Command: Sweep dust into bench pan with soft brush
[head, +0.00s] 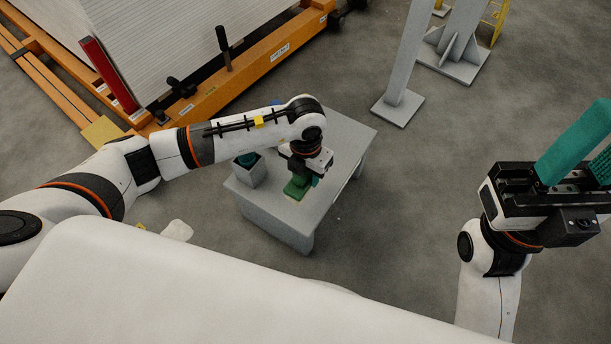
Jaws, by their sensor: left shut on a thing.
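A small grey bench (345,150) stands in front of me. My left gripper (302,176) reaches over it and points down, shut on a green block-like thing, seemingly the brush (296,188). The green thing is low over the bench top near its front edge; I cannot tell whether it touches. Its underside, any bristles and any dust are too small or hidden to make out. I cannot pick out the pan; my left arm covers part of the bench. My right gripper (582,155) is at the far right, away from the bench, its teal fingers apart and empty.
A grey open box (250,174) with a dark teal thing in it stands at the bench's left corner. An orange frame (235,85) with white panels lies behind. A grey post (398,100) stands behind right. The floor right of the bench is clear.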

